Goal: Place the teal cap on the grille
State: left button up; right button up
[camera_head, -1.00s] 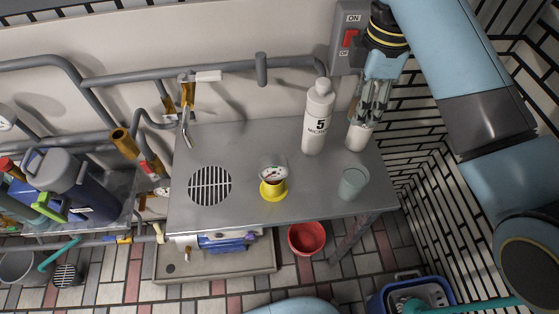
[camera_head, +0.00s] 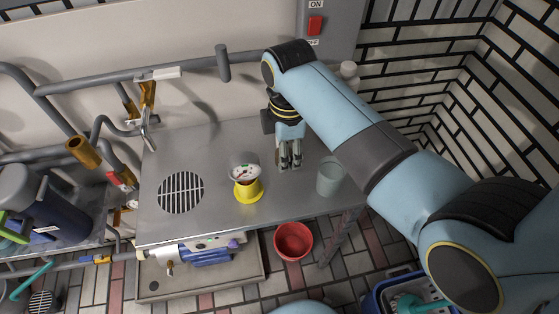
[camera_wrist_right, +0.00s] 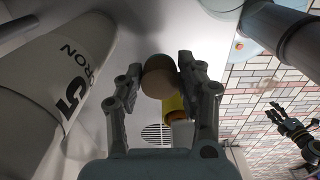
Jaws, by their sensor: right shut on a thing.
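The round black-and-silver grille (camera_head: 180,192) lies in the left part of the steel tabletop, bare. It also shows in the right wrist view (camera_wrist_right: 152,134). My right gripper (camera_head: 289,165) points down over the table, right of the gauge. In its wrist view it is shut on a small round thing (camera_wrist_right: 158,78) that looks brownish; I cannot tell if this is the teal cap. A pale teal cup-shaped piece (camera_head: 330,178) stands on the table, right of the gripper and apart from it. My left gripper (camera_wrist_right: 291,126) shows only in the wrist view, fingers apart, empty.
A gauge (camera_head: 244,168) on a yellow base (camera_head: 249,190) stands between grille and right gripper. A white bottle marked 5 (camera_wrist_right: 65,75) is close beside the gripper. Another bottle top (camera_head: 348,70) shows behind my arm. A red bucket (camera_head: 293,241) stands below the table's front edge.

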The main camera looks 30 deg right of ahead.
jog(key=shift+w+a+f, duration=0.1)
jog(key=shift+w+f, duration=0.45)
jog(key=shift+w, duration=0.3)
jog(key=shift+f+b, duration=0.35)
jog(key=shift+f, duration=1.65)
jog(key=shift+f, duration=0.1)
jog(key=o, duration=0.8)
